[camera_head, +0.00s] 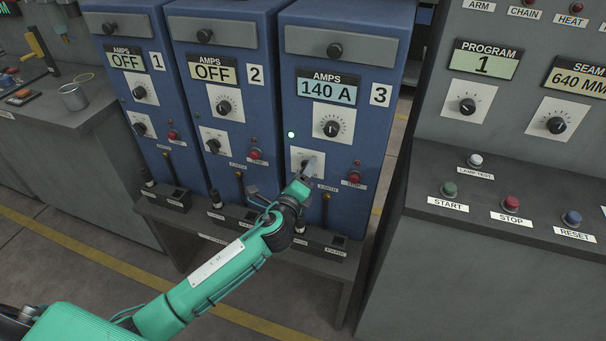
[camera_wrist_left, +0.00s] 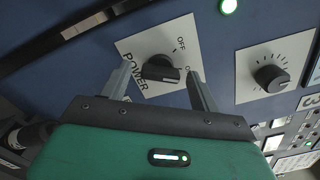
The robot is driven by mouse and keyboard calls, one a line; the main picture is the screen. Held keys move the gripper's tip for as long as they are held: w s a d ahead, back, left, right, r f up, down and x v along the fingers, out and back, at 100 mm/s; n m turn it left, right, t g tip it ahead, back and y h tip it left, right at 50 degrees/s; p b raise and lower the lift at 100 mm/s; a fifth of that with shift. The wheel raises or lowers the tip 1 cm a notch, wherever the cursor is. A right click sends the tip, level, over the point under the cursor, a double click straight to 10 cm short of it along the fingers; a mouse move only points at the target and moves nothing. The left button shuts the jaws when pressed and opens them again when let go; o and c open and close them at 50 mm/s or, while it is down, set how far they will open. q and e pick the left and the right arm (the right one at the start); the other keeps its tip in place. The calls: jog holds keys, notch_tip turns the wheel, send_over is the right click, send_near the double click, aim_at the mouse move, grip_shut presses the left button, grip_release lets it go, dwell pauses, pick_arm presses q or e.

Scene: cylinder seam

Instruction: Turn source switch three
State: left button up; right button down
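Source three (camera_head: 350,60) is the rightmost blue cabinet, marked 3, with its display reading 140 A and a green lamp (camera_head: 291,134) lit. Its power switch (camera_wrist_left: 160,70) is a black knob on a white plate with OFF and POWER lettering. In the head view the switch plate (camera_head: 297,155) is partly hidden by my left gripper (camera_head: 305,178). In the left wrist view my left gripper (camera_wrist_left: 158,72) is open, one finger on each side of the knob, with gaps visible between fingers and knob. My right gripper is not in view.
A larger amps dial (camera_head: 331,128) sits above the switch, and a red stop button (camera_head: 354,178) is to its right. Sources one (camera_head: 110,20) and two (camera_head: 200,10) read OFF. A grey console (camera_head: 480,225) stands close on the right.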

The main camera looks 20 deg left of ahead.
pick_arm(q)
jog(key=c, duration=0.9)
jog(key=shift+n, duration=0.3)
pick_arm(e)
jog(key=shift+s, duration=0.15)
pick_arm(q)
jog(key=shift+n, duration=5.8)
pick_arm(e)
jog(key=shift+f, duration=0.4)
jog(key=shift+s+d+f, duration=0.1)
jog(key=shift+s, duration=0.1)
